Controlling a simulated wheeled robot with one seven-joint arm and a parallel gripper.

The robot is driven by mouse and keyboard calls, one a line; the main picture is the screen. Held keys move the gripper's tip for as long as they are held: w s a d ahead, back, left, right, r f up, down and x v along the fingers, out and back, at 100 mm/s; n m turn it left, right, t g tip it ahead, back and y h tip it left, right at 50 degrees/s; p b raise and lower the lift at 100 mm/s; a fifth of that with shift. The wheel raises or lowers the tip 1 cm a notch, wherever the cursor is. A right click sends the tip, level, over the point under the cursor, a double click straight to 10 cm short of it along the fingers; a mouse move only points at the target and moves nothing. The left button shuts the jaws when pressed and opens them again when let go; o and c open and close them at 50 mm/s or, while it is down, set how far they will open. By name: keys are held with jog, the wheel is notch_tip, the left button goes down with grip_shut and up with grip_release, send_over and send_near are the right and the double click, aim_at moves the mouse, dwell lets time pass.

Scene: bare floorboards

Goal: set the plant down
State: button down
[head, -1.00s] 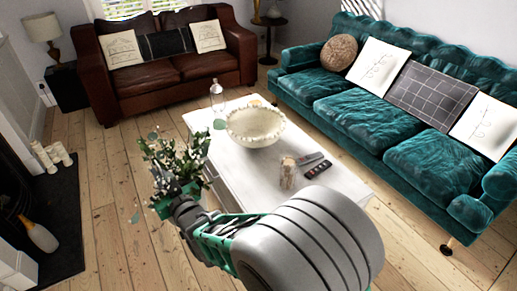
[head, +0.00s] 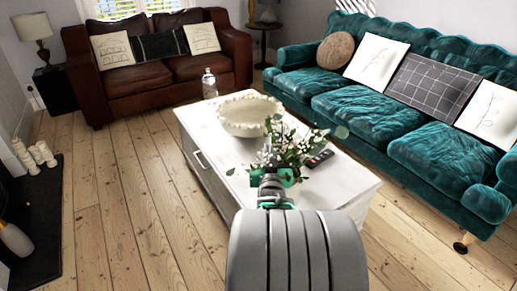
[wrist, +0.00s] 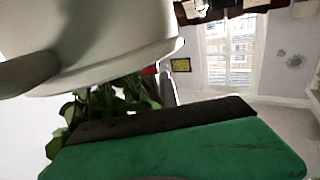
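The plant (head: 292,148) is a bunch of green leaves with small pale flowers. In the head view it stands out beyond my gripper (head: 272,174), over the near part of the white coffee table (head: 335,188). My arm and gripper hide its lower part there. The wrist view shows a white pot (wrist: 110,45), large and close, with leaves (wrist: 95,108) at its rim. One green finger with a dark pad lies across the bottom of that view. My gripper is shut on the plant. I cannot tell whether the pot touches the table.
A cream bowl (head: 246,116) with a scalloped rim stands behind the plant. A clear bottle (head: 209,84) is at the far left corner. The teal sofa (head: 390,110) is to the right; floorboards are clear left of the table.

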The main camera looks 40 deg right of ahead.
jog(key=s+d+f+m+g+h+b, duration=0.25)
jog(key=s+d+f+b, duration=0.2)
jog(key=s+d, duration=0.35)
jog(key=w+d+f+b, duration=0.2)
jog(key=w+f+b, duration=0.2)
jog(key=w+f, duration=0.2)
jog(key=w+d+f+b, duration=0.3)
jog(key=w+f+b, duration=0.1)
jog(key=w+f, duration=0.2)
jog(key=shift+w+d+f+g, duration=0.25)
jog(key=shift+w+f+g, duration=0.05)
jog(key=shift+g, duration=0.05)
jog(key=shift+f, duration=0.2)
jog(key=c, duration=2)
grip_release()
jog(key=shift+a+f, duration=0.1)
jog(key=shift+f, duration=0.1)
jog(key=shift+o, duration=1.4)
jog(key=shift+s, duration=0.1)
jog(key=shift+o, duration=0.5)
